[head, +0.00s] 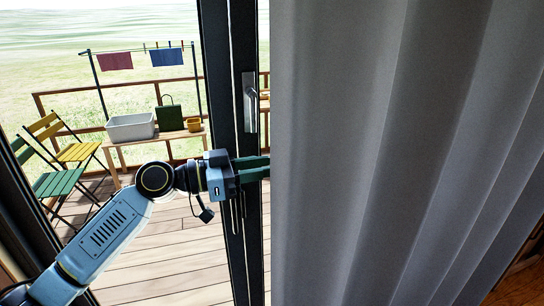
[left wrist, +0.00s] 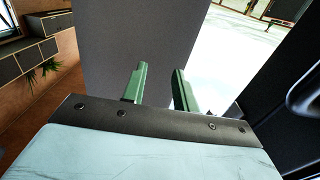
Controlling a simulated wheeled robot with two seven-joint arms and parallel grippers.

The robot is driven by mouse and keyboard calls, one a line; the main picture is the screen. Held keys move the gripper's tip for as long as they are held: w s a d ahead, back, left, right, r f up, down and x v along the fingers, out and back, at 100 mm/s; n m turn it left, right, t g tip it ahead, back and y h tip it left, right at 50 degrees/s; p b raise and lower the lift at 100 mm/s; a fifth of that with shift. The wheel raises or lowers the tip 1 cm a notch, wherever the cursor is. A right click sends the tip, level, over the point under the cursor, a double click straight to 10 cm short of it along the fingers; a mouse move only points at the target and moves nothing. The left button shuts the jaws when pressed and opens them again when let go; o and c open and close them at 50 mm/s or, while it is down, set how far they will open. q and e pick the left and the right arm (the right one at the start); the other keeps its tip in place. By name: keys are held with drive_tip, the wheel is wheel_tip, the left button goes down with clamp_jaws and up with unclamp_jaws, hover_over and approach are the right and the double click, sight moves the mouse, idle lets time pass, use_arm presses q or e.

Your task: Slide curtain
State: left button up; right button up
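The grey curtain (head: 370,150) hangs in tall folds over the right half of the head view. Its left edge is beside the dark glass door frame. My left gripper (head: 256,168) reaches from the left to that edge, and its fingertips seem to end at or just behind it. In the left wrist view my left gripper (left wrist: 159,82) has its two green fingers apart, with the curtain (left wrist: 105,45) beyond them and its edge near the right finger. I cannot tell whether the fingers touch the cloth. My right gripper is not in view.
A door handle (head: 249,102) is on the dark frame just above my gripper. Outside are a deck, a green chair (head: 58,183), a yellow chair (head: 77,152) and a bench with a grey tub (head: 130,127). A drawer cabinet (left wrist: 35,55) stands indoors.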

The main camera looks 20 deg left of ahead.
use_arm(q)
drive_tip(key=shift+p+x, duration=0.3)
drive_tip(key=shift+x, duration=1.1)
drive_tip(key=shift+c, duration=0.4)
clamp_jaws()
